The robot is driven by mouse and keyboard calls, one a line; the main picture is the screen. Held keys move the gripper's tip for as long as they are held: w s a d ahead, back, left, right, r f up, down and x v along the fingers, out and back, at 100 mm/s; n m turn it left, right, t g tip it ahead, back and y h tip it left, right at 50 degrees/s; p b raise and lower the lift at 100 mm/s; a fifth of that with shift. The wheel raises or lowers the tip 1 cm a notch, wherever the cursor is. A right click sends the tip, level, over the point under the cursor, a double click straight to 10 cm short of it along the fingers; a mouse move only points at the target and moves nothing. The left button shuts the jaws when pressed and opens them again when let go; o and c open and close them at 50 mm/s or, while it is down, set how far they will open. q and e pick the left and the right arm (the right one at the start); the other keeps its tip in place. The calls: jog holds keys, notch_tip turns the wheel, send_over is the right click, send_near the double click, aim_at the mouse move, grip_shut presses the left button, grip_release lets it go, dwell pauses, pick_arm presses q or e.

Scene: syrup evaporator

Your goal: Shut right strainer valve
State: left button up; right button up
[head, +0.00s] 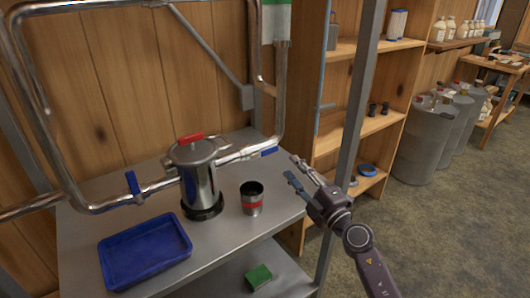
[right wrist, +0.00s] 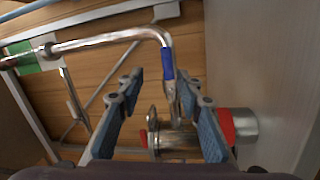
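The metal strainer (head: 192,165) with a red lid handle stands on the steel table between two pipe branches. The right valve's blue handle (head: 268,152) lies roughly along the pipe to the strainer's right. In the right wrist view this blue handle (right wrist: 167,65) shows beyond and between the fingers. The left valve's blue handle (head: 132,183) stands up across its pipe. My right gripper (head: 292,168) is open and empty, to the right of the right handle and apart from it. Its spread fingers also show in the right wrist view (right wrist: 164,88). My left gripper is out of view.
A metal cup (head: 251,199) with a red band stands right of the strainer. A blue tray (head: 146,252) lies at the table's front left. A grey upright post (head: 352,130) stands right of my gripper. A green box (head: 258,277) sits on the lower shelf.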

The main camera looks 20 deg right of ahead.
aim_at(271, 152)
jog(key=w+a+n, duration=0.1)
jog(key=w, duration=0.2)
jog(key=w+a+n+g+y, duration=0.1)
jog(key=w, duration=0.2)
jog(key=w+a+n+g+b, duration=0.1)
jog(key=w, duration=0.3)
jog(key=shift+a+r+n, duration=0.15)
jog(key=shift+a+n, duration=0.05)
jog(key=shift+n, duration=0.2)
jog(key=shift+c, duration=0.5)
grip_shut()
